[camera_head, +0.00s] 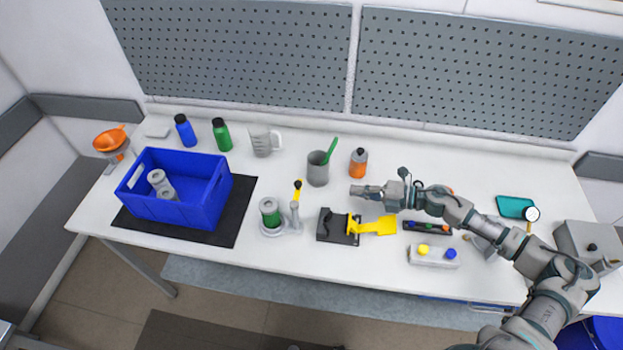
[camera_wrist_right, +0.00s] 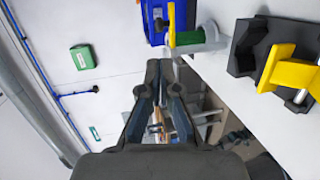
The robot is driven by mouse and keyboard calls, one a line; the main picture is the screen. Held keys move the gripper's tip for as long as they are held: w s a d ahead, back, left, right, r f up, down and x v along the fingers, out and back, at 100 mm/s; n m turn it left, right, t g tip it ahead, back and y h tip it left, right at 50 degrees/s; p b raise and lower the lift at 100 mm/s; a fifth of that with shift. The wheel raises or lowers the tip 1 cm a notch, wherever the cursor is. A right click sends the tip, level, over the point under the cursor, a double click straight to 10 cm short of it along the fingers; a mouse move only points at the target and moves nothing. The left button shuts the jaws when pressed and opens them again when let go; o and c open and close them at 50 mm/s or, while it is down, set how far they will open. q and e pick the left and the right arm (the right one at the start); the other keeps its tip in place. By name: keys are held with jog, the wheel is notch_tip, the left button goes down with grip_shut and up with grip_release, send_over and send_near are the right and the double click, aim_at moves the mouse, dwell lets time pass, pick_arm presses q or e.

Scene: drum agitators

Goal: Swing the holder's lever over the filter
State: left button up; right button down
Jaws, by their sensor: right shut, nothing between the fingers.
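The holder (camera_head: 283,228) stands on the table left of centre, a light grey base with an upright post. The filter (camera_head: 268,207), a cylinder with a green band, sits in it. The lever (camera_head: 297,190) has a yellow grip with a dark tip. It sticks out from the post toward the back, beside the filter and not over it. My right gripper (camera_head: 357,190) is shut and empty, to the right of the lever and apart from it. In the right wrist view, the fingers (camera_wrist_right: 160,66) point toward the holder (camera_wrist_right: 212,39), green filter (camera_wrist_right: 188,38) and yellow lever (camera_wrist_right: 172,28). My left gripper is out of view.
A black block (camera_head: 338,228) with a yellow flap (camera_head: 377,226) stands right of the holder. A blue crate (camera_head: 205,211) with grey cylinders is at left on a black mat (camera_head: 240,190).

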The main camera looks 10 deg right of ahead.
jog(key=p, duration=0.2)
send_near(301, 185)
jog(key=x, duration=0.7)
jog(key=shift+p, duration=0.4)
jog(key=shift+w+a+f, duration=0.15)
jog(key=shift+w, duration=0.05)
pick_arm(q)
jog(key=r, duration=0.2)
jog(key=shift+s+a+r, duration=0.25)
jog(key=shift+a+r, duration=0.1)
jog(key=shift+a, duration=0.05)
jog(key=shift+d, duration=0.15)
pick_arm(e)
jog(key=shift+d, duration=0.4)
